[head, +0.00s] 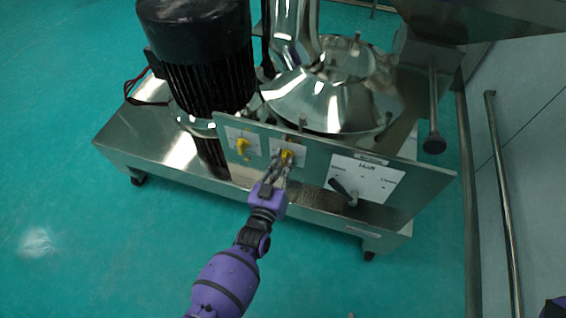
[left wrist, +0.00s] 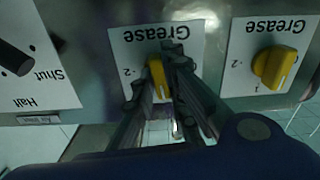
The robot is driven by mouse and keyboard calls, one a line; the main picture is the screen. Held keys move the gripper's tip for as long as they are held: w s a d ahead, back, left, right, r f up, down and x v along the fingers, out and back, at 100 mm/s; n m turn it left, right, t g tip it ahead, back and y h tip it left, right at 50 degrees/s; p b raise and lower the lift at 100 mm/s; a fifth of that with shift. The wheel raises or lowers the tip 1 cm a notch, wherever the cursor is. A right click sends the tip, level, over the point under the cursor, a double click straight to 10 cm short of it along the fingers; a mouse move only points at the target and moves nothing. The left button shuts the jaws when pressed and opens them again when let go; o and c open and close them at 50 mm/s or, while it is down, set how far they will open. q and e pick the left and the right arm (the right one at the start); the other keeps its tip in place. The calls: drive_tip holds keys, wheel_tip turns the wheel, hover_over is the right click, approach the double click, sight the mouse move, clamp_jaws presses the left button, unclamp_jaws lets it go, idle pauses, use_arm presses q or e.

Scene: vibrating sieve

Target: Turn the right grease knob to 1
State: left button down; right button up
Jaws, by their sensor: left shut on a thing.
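The right grease knob (head: 287,154) is a yellow knob on a white "Grease" label on the machine's front panel. My left gripper (head: 281,166) reaches it from the front, with its fingers closed around it. In the left wrist view, where the labels appear upside down, the yellow right knob (left wrist: 158,78) shows between the fingers of my left gripper (left wrist: 172,68). A "2" mark is visible beside it; its "1" mark is hidden or not readable. The left grease knob (head: 242,146) is free, and also shows in the left wrist view (left wrist: 275,67). My right gripper is not visible.
A black lever (head: 343,191) on a white plate sits right of the knobs. Behind the front panel (head: 315,154) stand a black motor (head: 205,60) and a shiny metal sieve (head: 320,100). Green floor is clear in front; a rail (head: 502,190) stands at right.

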use_arm(q)
drive_tip(key=shift+m, duration=0.5)
drive_tip(key=c, duration=1.8)
unclamp_jaws()
drive_tip(key=shift+o, duration=0.2)
drive_tip(key=v, duration=1.2)
